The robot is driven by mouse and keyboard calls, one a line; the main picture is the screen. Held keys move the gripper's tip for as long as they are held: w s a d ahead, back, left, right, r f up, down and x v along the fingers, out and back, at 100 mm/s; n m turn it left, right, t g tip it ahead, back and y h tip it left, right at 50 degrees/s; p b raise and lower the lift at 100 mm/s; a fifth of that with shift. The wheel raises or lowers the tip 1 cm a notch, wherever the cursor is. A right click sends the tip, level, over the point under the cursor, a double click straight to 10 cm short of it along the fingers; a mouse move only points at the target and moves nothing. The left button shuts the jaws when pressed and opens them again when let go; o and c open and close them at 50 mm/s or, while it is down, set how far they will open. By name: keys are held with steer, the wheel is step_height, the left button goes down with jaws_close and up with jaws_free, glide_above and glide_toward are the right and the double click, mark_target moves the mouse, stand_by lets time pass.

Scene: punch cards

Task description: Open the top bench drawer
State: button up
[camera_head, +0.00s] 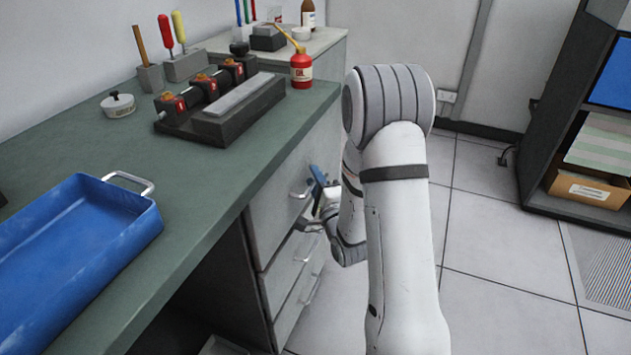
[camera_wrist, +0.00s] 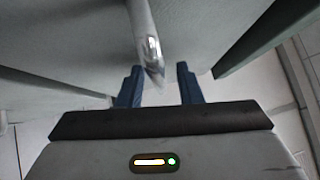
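The top bench drawer (camera_head: 272,208) is a pale grey front under the green worktop, and it looks shut, flush with the drawers below. Its metal bar handle (camera_head: 301,191) is at the right part of the front. My gripper (camera_head: 317,178) is at this handle, and my arm hides part of it. In the wrist view, the handle (camera_wrist: 147,35) reaches down between the two blue fingers of my gripper (camera_wrist: 159,72). The fingers are apart, with a gap showing on either side of the bar.
Two lower drawers have handles (camera_head: 308,249) below my gripper. A blue tray (camera_head: 75,255), a dark punch device (camera_head: 225,108) and a red bottle (camera_head: 301,70) stand on the worktop (camera_head: 200,190). The tiled floor (camera_head: 500,260) on the right is clear up to a dark shelf unit (camera_head: 545,150).

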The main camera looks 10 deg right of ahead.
jaws_close()
steer(key=shift+d+f, duration=0.1)
steer(key=shift+f, duration=0.05)
stand_by(0.5)
